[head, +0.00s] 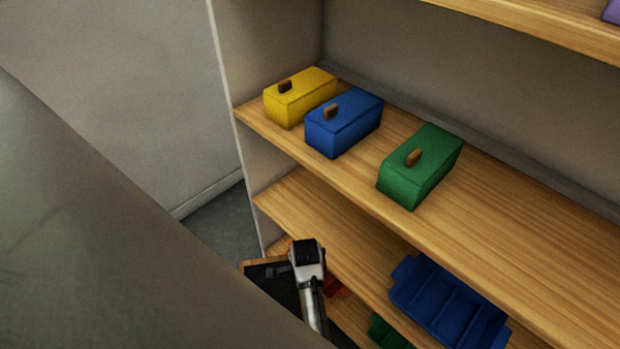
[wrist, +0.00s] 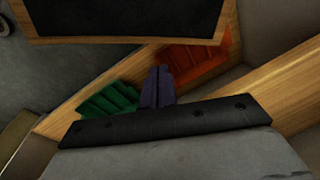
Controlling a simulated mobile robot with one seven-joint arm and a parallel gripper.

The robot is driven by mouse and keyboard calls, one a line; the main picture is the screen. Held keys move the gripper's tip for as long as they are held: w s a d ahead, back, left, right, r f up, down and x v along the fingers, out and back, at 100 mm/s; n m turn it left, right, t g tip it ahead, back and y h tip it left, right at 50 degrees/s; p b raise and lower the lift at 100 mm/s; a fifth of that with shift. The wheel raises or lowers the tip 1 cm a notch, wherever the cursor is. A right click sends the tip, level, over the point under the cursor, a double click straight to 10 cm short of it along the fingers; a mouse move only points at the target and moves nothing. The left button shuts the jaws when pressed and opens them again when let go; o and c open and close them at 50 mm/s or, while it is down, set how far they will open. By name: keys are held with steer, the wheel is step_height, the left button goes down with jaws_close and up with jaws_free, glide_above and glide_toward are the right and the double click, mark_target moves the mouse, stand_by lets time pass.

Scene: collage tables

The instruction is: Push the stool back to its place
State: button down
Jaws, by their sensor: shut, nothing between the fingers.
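The stool (head: 262,274) has a black seat with a light wooden rim. In the head view it shows at the lower middle beside the shelf's left end, partly hidden by my arm and a large grey shape. In the wrist view the stool (wrist: 122,18) fills the top, its rim running across the picture. My gripper (wrist: 160,72) is shut and empty, its fingers pointing toward the rim. They appear apart from it in the picture; the depth between them is hard to judge. The stool's legs are hidden.
A wooden shelf (head: 490,232) bears yellow (head: 300,97), blue (head: 344,123) and green (head: 420,166) lidded boxes. Lower down are a blue tray (head: 447,302), a green tray (wrist: 108,102) and an orange tray (wrist: 195,62). Grey floor (head: 226,222) shows left of the shelf.

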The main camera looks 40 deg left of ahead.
steer(key=s+d+f+m+g+h, duration=0.1)
steer(key=s+d+f, duration=0.1)
steer(key=f, duration=0.9)
steer(key=shift+d+f, duration=0.35)
steer(key=shift+d, duration=0.55)
